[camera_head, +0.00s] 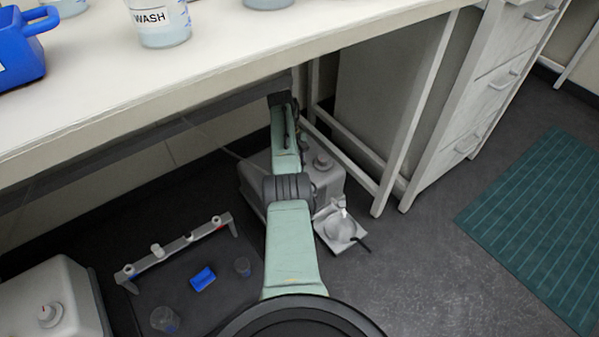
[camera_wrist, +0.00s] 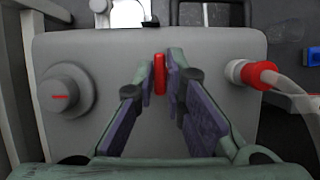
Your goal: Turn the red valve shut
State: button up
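The red valve handle (camera_wrist: 160,74) is a narrow upright bar on top of a grey box, in the middle of the wrist view. My gripper (camera_wrist: 160,68) has one finger on each side of it, the fingertips close against its flanks. The right fingertip looks nearly touching it; a very thin gap seems to show on the left. I cannot tell whether the fingers press on it. In the head view my arm reaches under the bench, and the valve handle and fingers are hidden there.
The grey box (camera_wrist: 215,48) carries a round knob (camera_wrist: 66,92) with a red mark at left and a hose with a red collar (camera_wrist: 258,75) at right. The white bench (camera_head: 120,95) overhangs my arm. A white tray (camera_head: 357,233) lies right of the arm.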

jog(key=o, duration=0.4)
jog(key=shift+c, duration=0.2)
jog(key=v, duration=0.7)
jog(key=shift+r, duration=0.25)
jog(key=shift+w, duration=0.1)
